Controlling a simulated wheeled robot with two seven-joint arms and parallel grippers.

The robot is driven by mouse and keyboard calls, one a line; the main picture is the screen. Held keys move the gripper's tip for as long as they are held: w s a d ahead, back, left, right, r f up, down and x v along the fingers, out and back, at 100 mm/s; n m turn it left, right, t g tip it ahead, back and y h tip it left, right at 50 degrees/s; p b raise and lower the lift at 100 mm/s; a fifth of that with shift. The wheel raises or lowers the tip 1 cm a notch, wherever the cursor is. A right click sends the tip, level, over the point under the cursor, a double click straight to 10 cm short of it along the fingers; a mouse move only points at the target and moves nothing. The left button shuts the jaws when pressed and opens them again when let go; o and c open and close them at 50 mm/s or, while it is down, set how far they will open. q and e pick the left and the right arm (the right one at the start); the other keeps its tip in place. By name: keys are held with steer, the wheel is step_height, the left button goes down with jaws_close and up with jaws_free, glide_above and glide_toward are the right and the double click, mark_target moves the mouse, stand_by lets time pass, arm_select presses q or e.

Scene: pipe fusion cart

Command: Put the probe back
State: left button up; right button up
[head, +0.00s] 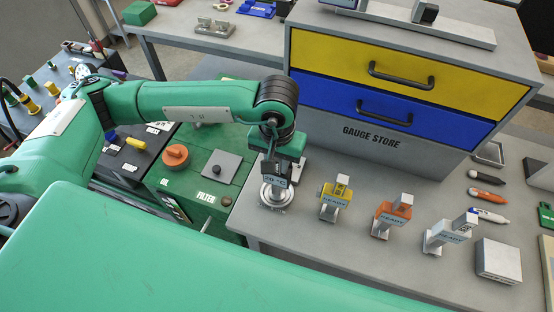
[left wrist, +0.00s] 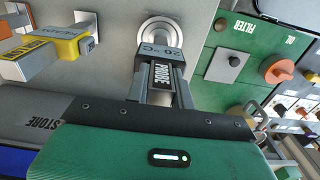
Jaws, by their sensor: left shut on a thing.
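The probe (head: 275,183) is a grey block with a "20 °C" face. A round silver stand (head: 275,197) is on the grey table directly below the probe. The stand (left wrist: 161,27) shows just beyond the probe's far end in the left wrist view. I cannot tell whether the probe touches it. My right gripper is not in view.
A yellow gauge (head: 336,199), an orange gauge (head: 391,215) and a white gauge (head: 450,232) stand in a row to the right. The "GAUGE STORE" cabinet (head: 390,130) rises close behind. A green cart top (head: 175,182) with an orange cap (head: 175,156) is at left.

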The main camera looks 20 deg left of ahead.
arm_select(q)
steer(key=o, duration=0.9)
steer(key=shift+r+p, duration=0.2)
steer(key=shift+p, duration=0.15)
step_height(320, 180, up, 11)
steer(key=b, duration=0.4)
steer(key=shift+r, duration=0.4)
